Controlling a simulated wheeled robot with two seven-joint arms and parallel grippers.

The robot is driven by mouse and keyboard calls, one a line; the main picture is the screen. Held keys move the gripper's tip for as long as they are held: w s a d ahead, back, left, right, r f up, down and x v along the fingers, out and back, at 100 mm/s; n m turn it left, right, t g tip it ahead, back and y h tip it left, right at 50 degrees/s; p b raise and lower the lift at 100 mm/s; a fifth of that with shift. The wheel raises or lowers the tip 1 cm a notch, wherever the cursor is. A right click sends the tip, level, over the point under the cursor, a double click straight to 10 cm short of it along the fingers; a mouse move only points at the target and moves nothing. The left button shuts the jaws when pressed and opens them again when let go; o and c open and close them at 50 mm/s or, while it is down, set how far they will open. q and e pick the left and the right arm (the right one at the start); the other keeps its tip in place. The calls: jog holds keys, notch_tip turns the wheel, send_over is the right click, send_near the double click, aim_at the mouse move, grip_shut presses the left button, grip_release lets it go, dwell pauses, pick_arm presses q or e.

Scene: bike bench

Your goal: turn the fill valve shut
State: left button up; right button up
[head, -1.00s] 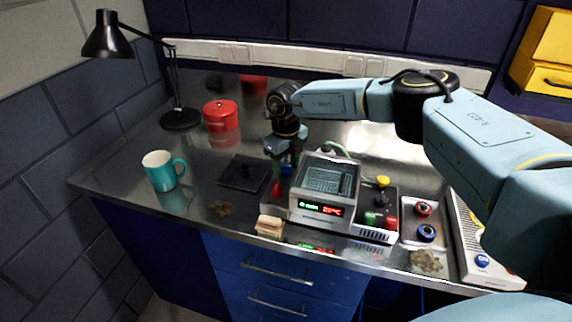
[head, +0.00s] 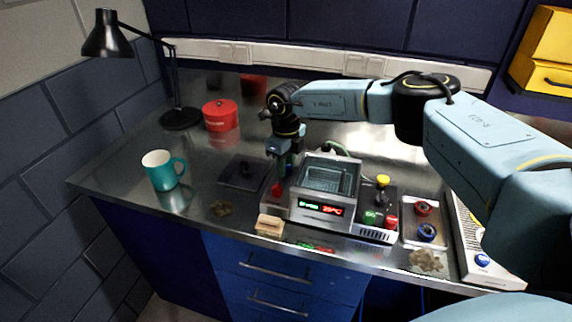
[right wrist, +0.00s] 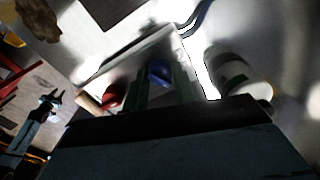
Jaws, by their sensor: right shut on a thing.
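The grey tank unit (head: 320,208) with a lit front display stands on the steel bench, its basin open on top. My right gripper (head: 284,168) reaches down at the unit's left side. In the right wrist view its two fingers (right wrist: 162,85) are around a blue knob (right wrist: 158,72), which I take to be the fill valve's. My fingers largely hide that knob in the head view. A red knob (head: 277,190) sits just in front of the gripper and also shows in the right wrist view (right wrist: 112,95).
A dark square lid (head: 240,172) lies left of the gripper. A wooden block (head: 269,225) sits at the front edge. A teal mug (head: 162,170), red tin (head: 220,115) and black lamp (head: 108,35) are farther left. A tray (head: 410,234) is at the right.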

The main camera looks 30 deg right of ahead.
jog(key=n+b, duration=0.1)
jog(key=n, duration=0.5)
jog(key=n+b, duration=0.1)
jog(key=n, duration=0.4)
jog(key=shift+n+b, duration=0.35)
jog(key=shift+n, duration=0.05)
dwell(0.4)
jog(key=o, duration=1)
notch_tip(320, 180, up, 14)
jog(key=shift+f, duration=0.25)
